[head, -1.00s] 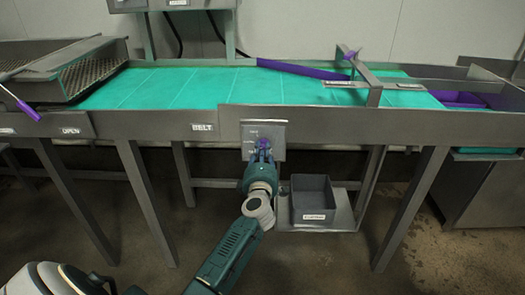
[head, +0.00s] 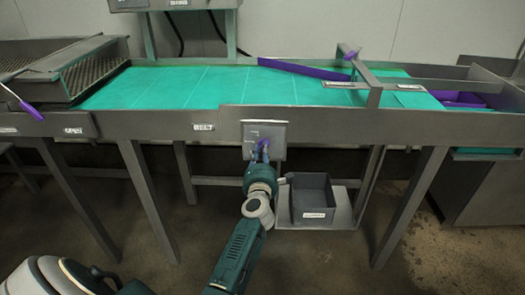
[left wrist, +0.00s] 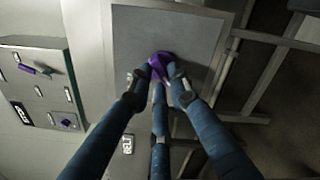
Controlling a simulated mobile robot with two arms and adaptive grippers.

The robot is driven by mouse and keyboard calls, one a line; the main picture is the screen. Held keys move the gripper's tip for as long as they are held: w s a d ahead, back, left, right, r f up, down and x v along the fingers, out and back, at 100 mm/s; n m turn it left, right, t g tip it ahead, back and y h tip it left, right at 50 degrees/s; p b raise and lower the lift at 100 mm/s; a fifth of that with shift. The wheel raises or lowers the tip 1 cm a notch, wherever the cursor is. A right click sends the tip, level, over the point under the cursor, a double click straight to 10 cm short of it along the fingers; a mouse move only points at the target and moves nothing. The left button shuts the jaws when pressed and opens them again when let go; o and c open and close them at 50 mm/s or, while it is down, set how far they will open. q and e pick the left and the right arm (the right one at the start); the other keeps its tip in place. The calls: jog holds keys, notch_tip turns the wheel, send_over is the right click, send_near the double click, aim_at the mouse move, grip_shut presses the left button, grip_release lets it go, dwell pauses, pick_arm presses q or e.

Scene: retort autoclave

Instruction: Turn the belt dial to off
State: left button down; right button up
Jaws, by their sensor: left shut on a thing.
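The belt dial (head: 263,144) is a small purple knob on a grey panel (head: 278,131) below the front edge of the green belt. A label reading BELT (head: 204,127) is to the left of the panel. My left gripper (head: 261,152) is at the dial with its fingers closed around it. In the left wrist view the purple dial (left wrist: 160,64) shows between the fingertips of the left gripper (left wrist: 162,74). The fingers hide part of the dial and some of the panel's small labels. My right gripper is not in view.
The green belt (head: 210,85) runs across above the panel, with a purple bar (head: 300,69) over it. A grey bin (head: 313,196) stands on a low shelf right of my left arm. Table legs flank the arm. A purple-handled lever (head: 30,110) is at the far left.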

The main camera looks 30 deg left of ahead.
pick_arm(q)
jog(key=shift+f+n, duration=0.15)
jog(key=shift+n, duration=0.45)
jog(key=c, duration=1.6)
grip_release()
jog(key=v, duration=1.2)
jog(key=shift+d, duration=0.1)
